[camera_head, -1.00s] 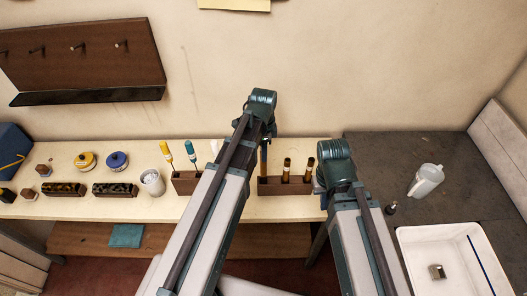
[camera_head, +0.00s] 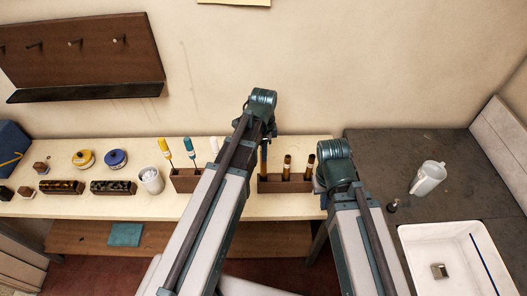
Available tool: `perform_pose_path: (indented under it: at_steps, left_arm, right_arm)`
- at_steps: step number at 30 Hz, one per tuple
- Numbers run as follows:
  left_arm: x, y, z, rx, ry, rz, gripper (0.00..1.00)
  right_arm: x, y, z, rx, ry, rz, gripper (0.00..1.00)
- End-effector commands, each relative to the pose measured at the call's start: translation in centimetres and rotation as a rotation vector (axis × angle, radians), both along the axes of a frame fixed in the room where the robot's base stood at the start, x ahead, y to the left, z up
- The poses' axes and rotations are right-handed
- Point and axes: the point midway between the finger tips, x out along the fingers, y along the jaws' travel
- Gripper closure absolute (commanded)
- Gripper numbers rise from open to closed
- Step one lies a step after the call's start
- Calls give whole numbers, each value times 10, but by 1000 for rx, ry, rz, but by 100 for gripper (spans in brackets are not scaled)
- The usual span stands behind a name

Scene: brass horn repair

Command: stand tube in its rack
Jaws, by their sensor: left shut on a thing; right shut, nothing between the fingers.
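The rack (camera_head: 285,187) is a dark brown wooden block near the front edge of the pale bench. Two brass tubes with dark ends, one in the middle (camera_head: 287,167) and one on the right (camera_head: 309,166), stand upright in it. My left gripper (camera_head: 265,142) is above the rack's left end, largely hidden by its own arm. It is shut on a thin upright tube (camera_head: 264,161), whose lower end meets the rack's left end. I cannot tell whether it is inside a hole. My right gripper (camera_head: 321,188) is shut and empty beside the rack's right end, mostly hidden by its arm.
Left of the rack stand a small wooden holder (camera_head: 186,181) with coloured-handled tools, a white cup (camera_head: 151,181), tins and dark blocks. To the right, a dark counter holds a clear jug (camera_head: 428,178) and a white basin (camera_head: 408,242). The wall is behind.

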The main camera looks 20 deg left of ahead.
Motion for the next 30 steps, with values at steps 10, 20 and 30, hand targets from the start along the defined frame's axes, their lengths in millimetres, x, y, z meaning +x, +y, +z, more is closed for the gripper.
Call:
perform_pose_path:
  at_steps: [10,20,30]
  left_arm:
    - [0,0,0,0,0,0,100]
    - [0,0,0,0,0,0,100]
    - [0,0,-7,0,0,0,100]
  right_arm:
    - [0,0,0,0,0,0,100]
    - [0,0,0,0,0,0,100]
    - [0,0,-7,0,0,1,100]
